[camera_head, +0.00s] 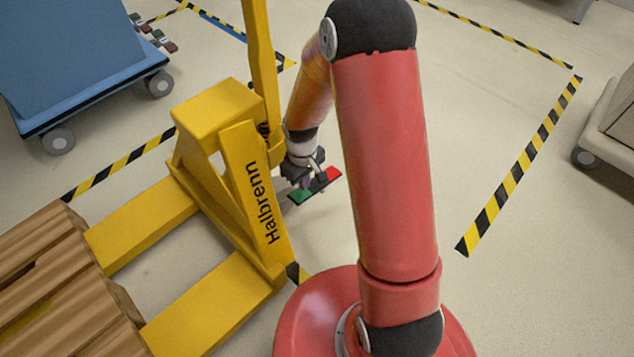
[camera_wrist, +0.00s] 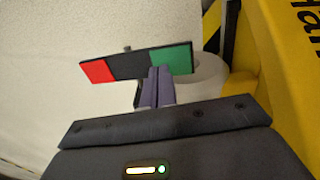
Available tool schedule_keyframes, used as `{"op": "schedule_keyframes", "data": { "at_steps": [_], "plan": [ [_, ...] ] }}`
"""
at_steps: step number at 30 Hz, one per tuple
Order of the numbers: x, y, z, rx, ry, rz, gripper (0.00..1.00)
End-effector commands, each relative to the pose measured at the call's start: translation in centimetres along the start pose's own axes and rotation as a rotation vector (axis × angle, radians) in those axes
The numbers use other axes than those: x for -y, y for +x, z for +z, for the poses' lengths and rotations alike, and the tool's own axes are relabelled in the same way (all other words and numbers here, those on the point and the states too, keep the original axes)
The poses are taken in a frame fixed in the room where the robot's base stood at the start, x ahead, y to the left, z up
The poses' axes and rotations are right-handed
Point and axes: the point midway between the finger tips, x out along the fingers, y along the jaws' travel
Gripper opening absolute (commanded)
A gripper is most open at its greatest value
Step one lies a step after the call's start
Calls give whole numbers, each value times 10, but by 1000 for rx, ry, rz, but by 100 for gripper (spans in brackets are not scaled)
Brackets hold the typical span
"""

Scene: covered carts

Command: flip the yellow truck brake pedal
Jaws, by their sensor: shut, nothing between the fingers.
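The yellow truck (camera_head: 225,165) is a pallet truck marked "Halbrenn", with its forks towards a wooden pallet. Its brake pedal (camera_head: 329,174) is a flat bar with a green end, a black middle and a red end, low beside the truck's body. In the wrist view the pedal (camera_wrist: 130,66) lies across the picture, red at left, green at right, the green end slightly higher there. My gripper (camera_head: 308,183) is down at the pedal. Its shut fingers (camera_wrist: 158,73) hold nothing and overlap the pedal where black meets green. I cannot tell whether they touch it.
A blue cart (camera_head: 80,50) on casters stands at upper left, with similar red and green pedals (camera_head: 160,40). The wooden pallet (camera_head: 60,285) is at lower left. A pale cart (camera_head: 610,120) is at the right edge.

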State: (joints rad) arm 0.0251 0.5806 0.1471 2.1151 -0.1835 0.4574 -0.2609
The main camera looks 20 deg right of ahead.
Motion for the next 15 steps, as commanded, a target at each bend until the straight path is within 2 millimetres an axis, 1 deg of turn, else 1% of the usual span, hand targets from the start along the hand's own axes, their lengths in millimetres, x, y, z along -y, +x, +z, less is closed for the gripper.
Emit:
{"op": "schedule_keyframes", "data": {
  "at_steps": [15],
  "plan": [
    [0, 8, 0, 0, 0, 0, 0]
  ]
}}
